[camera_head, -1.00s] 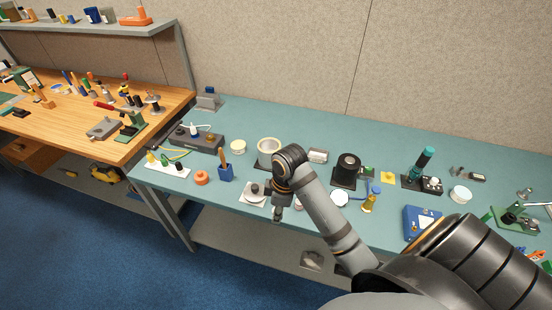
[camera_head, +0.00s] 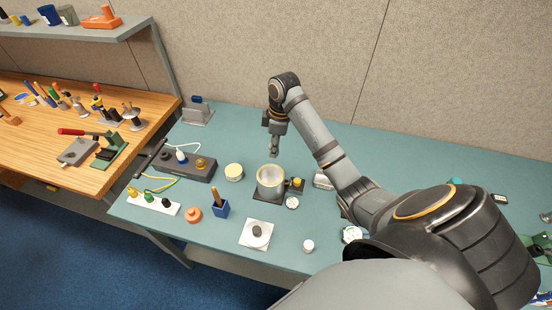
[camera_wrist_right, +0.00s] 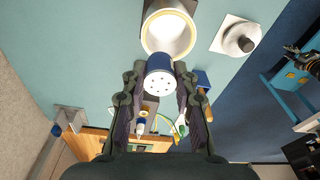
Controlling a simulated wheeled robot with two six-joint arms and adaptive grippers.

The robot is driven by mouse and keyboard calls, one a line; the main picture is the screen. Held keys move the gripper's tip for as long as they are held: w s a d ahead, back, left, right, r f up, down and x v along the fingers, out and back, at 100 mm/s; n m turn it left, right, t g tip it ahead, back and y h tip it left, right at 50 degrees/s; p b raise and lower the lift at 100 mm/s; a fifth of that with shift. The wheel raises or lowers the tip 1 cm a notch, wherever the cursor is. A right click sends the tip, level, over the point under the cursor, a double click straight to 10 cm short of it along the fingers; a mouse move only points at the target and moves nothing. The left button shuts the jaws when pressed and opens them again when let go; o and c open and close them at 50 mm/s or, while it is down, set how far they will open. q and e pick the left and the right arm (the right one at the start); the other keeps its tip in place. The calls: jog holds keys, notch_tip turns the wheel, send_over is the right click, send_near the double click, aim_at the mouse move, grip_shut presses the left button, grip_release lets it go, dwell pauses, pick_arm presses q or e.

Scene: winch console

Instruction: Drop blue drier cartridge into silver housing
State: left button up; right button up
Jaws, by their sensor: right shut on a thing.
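The silver housing (camera_head: 271,181) is an open upright cup with a pale inner rim, on a dark base on the teal bench. Its open mouth also shows at the top of the right wrist view (camera_wrist_right: 168,34). My right gripper (camera_head: 273,146) appears above and slightly behind the housing in the head view. In the right wrist view its two fingers are shut on the blue drier cartridge (camera_wrist_right: 159,84), whose pale end face has several small holes. The cartridge appears just beside the housing's rim there, outside the opening. The cartridge is not clear in the head view. My left gripper is not in view.
A cream round tub (camera_head: 234,172), a blue pen holder (camera_head: 220,208), an orange ring (camera_head: 194,214) and a white plate with a grey knob (camera_head: 255,234) stand around the housing. A grey control box (camera_head: 185,165) is at left. Bench behind the housing is clear.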

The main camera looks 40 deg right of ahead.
jog(key=shift+s, duration=0.1)
jog(key=shift+s+a+f, duration=0.1)
jog(key=shift+s, duration=0.05)
notch_tip(320, 180, down, 4)
jog(key=shift+f, duration=0.15)
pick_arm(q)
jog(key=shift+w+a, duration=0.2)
pick_arm(e)
jog(key=shift+f, duration=0.65)
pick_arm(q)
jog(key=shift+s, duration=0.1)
pick_arm(e)
jog(key=o, duration=1.1)
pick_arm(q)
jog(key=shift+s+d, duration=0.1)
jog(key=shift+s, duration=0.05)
